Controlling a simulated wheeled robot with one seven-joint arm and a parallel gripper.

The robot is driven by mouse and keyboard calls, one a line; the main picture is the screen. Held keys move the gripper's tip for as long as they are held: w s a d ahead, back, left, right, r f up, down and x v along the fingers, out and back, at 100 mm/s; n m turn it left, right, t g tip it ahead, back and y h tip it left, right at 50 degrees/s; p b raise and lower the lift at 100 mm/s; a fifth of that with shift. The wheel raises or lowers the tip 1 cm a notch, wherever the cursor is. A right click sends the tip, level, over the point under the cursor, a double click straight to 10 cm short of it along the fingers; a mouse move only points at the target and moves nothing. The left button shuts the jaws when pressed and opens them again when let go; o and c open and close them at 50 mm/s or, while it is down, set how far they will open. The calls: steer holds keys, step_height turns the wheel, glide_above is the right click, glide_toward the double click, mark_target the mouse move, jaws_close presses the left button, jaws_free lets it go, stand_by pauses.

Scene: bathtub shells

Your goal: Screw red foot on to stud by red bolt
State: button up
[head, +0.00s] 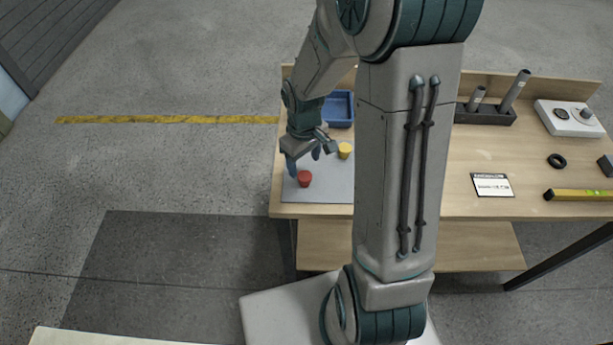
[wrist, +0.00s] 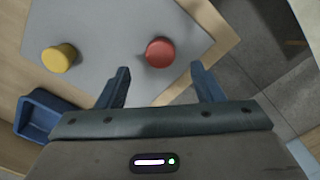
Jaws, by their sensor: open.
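The red foot (head: 305,178) is a small round cap-like piece standing on the grey mat (head: 325,193) near the workbench's left front corner. It also shows in the wrist view (wrist: 160,52), just beyond and between my fingertips. My gripper (head: 306,158) is open and empty above the mat, with its fingers (wrist: 160,80) apart and pointing toward the red foot without clasping it. A yellow foot (head: 345,150) stands on the same mat behind and to the right; it also shows in the wrist view (wrist: 59,58). No stud, red bolt or bathtub shell is recognisable in either view.
A blue tray (head: 340,108) sits behind the mat. Across the wooden bench (head: 460,180) are a label card (head: 492,185), a yellow level (head: 580,194), a black ring (head: 557,160), a dark holder with tubes (head: 485,114) and a white box (head: 568,118). Open floor lies left.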

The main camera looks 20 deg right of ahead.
mark_target(305, 176)
steer(key=shift+s+f+p, duration=0.15)
steer(key=shift+f+p, duration=0.25)
steer(key=shift+f, duration=2.85)
steer(key=c, duration=1.1)
